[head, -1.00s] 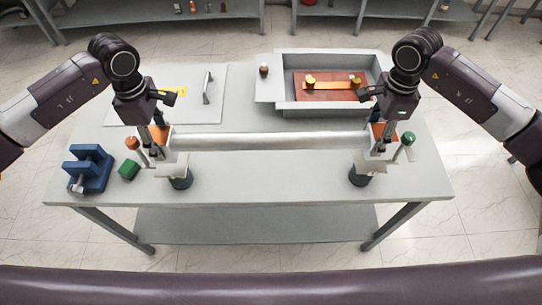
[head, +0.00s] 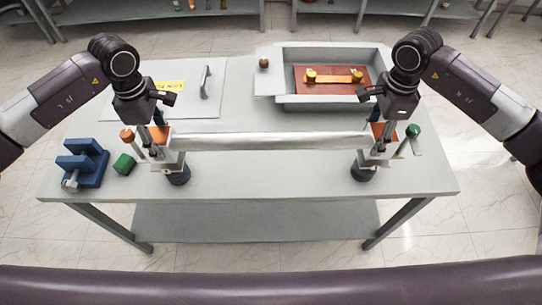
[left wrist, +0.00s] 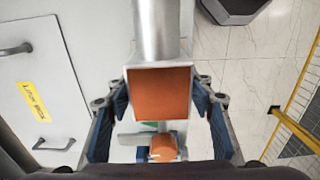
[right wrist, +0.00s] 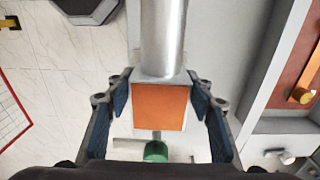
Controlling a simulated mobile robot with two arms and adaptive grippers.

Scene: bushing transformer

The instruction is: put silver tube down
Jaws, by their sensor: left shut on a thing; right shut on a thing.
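The silver tube (head: 270,141) runs level across the table between both grippers. It has a square end block with an orange face at each end. My left gripper (head: 160,148) is shut on the left end block (left wrist: 160,92). My right gripper (head: 378,148) is shut on the right end block (right wrist: 160,107). The tube's ends sit at two white holders on dark round bases, the left base (head: 179,175) and the right base (head: 362,172). I cannot tell whether the tube touches the holders. An orange knob (head: 127,135) and a green knob (head: 413,130) stand beside the ends.
The grey table (head: 270,185) is clear in front of the tube. A blue clamp-like block (head: 88,163) and a green block (head: 124,164) are at the left. A white panel with a handle (head: 206,82) lies behind left. An open grey box (head: 331,102) stands behind right.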

